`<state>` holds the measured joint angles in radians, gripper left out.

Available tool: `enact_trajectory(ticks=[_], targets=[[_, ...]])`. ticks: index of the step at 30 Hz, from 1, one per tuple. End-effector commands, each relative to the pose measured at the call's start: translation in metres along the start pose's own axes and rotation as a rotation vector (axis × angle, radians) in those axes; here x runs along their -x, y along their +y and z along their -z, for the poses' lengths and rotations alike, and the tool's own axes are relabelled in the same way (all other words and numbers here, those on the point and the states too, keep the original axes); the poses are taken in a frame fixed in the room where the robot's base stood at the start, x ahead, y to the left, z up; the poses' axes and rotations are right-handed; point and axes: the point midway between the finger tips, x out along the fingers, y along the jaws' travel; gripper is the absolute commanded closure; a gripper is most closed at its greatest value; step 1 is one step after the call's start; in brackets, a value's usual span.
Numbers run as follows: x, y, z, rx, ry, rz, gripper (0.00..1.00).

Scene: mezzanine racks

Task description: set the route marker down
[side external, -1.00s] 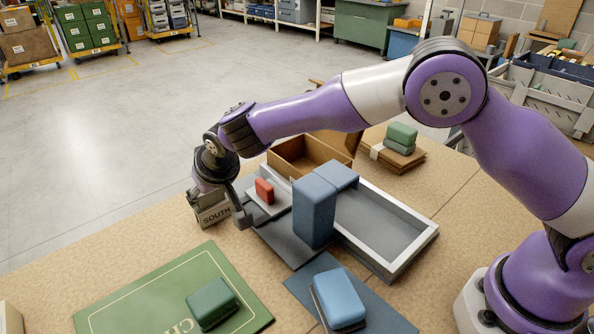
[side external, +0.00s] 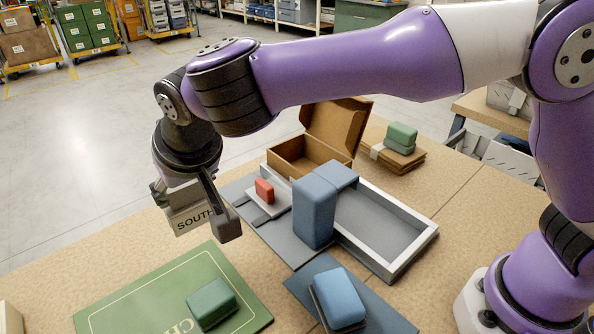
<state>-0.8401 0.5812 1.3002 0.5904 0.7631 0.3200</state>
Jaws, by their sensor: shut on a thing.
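The route marker is a grey block lettered "SOUTH" (side external: 189,222). My gripper (side external: 196,212) is shut on it, with one finger at each side. The marker hangs slightly tilted above the left part of the table, behind the green mat (side external: 150,285) in the side view. A gap under it cannot be measured from this view. Its far side is hidden by my gripper.
A green block (side external: 212,303) lies on the green mat. A blue block (side external: 338,298) is on a dark mat.

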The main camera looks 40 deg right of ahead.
Motion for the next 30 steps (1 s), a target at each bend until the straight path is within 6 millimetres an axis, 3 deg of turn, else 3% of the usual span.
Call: enact_trajectory(ticks=[2,5,8,10,14,19,22,30], targets=[[0.007,0.001,0.001,-0.002,0.001,0.001,0.69],[0.015,0.020,0.009,-0.007,0.003,-0.002,0.69],[0.023,0.059,0.023,-0.013,0.004,-0.004,0.69],[0.032,0.097,0.031,-0.017,0.006,-0.006,0.69],[0.052,0.166,0.031,-0.016,0.008,-0.007,0.69],[0.077,0.235,0.009,-0.032,0.007,-0.019,0.69],[0.082,0.272,-0.011,-0.126,0.004,-0.081,0.69],[0.072,0.376,-0.065,-0.743,-0.001,-0.485,0.69]])
